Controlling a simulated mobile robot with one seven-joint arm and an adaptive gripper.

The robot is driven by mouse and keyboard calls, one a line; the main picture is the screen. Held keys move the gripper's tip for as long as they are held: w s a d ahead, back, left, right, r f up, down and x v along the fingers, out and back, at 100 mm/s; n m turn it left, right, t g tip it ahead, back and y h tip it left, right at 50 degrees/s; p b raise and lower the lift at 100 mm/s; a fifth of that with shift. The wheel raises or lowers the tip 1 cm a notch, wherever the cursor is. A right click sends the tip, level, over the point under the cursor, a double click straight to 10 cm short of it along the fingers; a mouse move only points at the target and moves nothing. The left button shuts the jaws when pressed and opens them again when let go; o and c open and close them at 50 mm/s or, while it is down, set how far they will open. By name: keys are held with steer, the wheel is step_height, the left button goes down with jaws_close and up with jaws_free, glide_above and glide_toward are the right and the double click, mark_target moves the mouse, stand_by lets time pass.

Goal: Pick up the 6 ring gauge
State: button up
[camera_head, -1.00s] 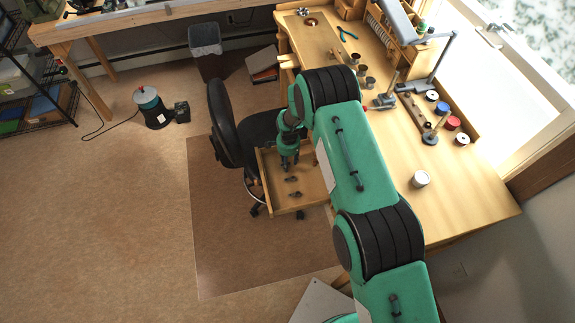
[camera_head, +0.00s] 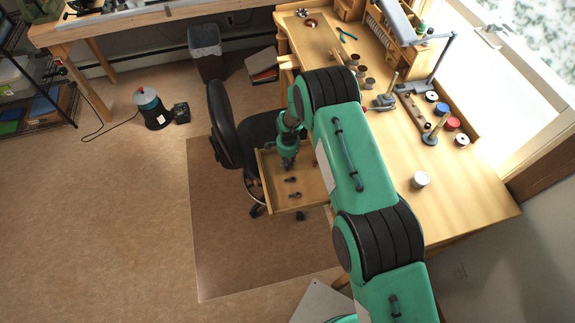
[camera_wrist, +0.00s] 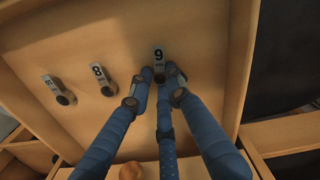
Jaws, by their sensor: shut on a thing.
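My gripper (camera_wrist: 160,88) is low inside the open wooden drawer (camera_wrist: 205,20), with its three blue fingers closed around a small dark ring gauge (camera_wrist: 160,60). Its tag reads as a 9 from this side, which could be a 6 upside down. The ring itself is mostly hidden between the fingertips. To its left lie a gauge tagged 8 (camera_wrist: 101,78) and another gauge (camera_wrist: 57,90) whose tag is too small to read surely. In the head view my gripper (camera_head: 287,164) is at the drawer's far end, and the two other gauges lie nearer the camera.
The drawer walls (camera_head: 289,211) stand close around my gripper. A black office chair (camera_head: 223,125) is right beside the drawer on the left. The workbench (camera_head: 455,205) is on the right, with a white tin (camera_head: 420,180) and several spools. The floor farther left is mostly open.

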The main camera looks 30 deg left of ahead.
steer(key=shift+r, duration=0.1)
steer(key=shift+r, duration=0.65)
steer(key=shift+s+d+r, duration=0.15)
steer(key=shift+r, duration=0.4)
steer(key=shift+s+d+r, duration=0.15)
steer(key=shift+r, duration=0.4)
steer(key=s+d, duration=0.3)
steer(key=s+d+r, duration=0.1)
steer(key=s+d, duration=0.3)
steer(key=s+d+p, duration=0.1)
steer(key=s+d, duration=0.2)
steer(key=s, duration=0.1)
steer(key=shift+d+r, duration=0.2)
steer(key=shift+d, duration=0.1)
